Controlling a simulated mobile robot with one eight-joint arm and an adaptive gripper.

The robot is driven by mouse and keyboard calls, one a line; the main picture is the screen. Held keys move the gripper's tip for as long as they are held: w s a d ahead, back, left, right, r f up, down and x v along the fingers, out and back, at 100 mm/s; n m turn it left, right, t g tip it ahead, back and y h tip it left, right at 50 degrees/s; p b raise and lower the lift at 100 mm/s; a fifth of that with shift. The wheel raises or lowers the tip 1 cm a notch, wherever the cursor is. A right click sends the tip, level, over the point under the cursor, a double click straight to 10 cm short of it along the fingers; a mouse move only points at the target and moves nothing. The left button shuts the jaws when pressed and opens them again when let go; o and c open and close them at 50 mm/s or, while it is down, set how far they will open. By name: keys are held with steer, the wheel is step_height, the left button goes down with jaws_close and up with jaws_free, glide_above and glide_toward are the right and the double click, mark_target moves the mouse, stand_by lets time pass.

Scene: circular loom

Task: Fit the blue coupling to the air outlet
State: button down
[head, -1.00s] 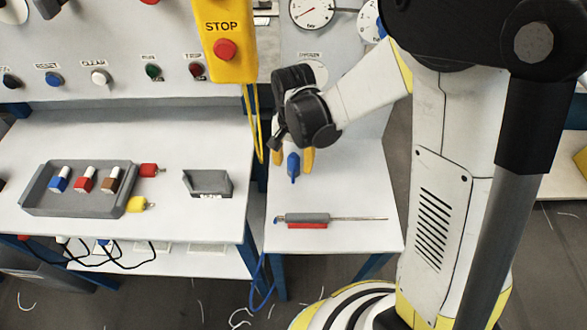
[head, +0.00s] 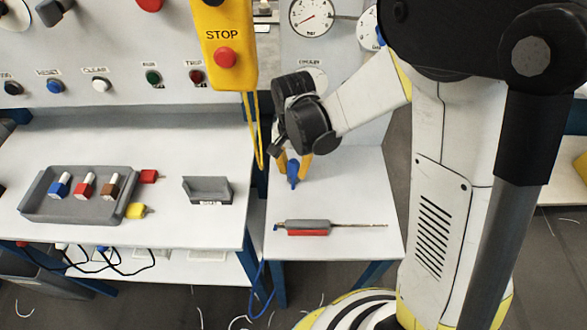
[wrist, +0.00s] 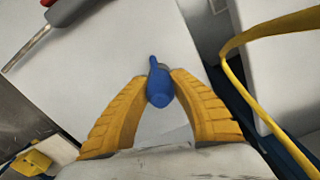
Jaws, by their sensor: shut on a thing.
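The blue coupling (head: 293,172) is held between the yellow fingers of my gripper (head: 293,166), above the narrow white side table (head: 345,200). In the wrist view, the coupling (wrist: 159,88) sits between the two fingertips (wrist: 160,78), with its thin end pointing away from my palm. My gripper is shut on it. The head view does not clearly show whether the coupling is clear of the table top. I cannot make out the air outlet in either view; my wrist and forearm cover part of the panel behind the table.
A grey-and-red tool with a long thin shaft (head: 308,227) lies near the table's front. A yellow STOP box (head: 225,40) with a yellow cable (head: 257,130) hangs left of my gripper. A grey tray (head: 75,208) and a grey holder (head: 207,190) stand on the left bench.

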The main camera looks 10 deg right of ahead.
mark_target(294, 164)
steer(key=shift+r+p, duration=1.45)
steer(key=shift+r, duration=0.75)
steer(key=shift+f, duration=0.1)
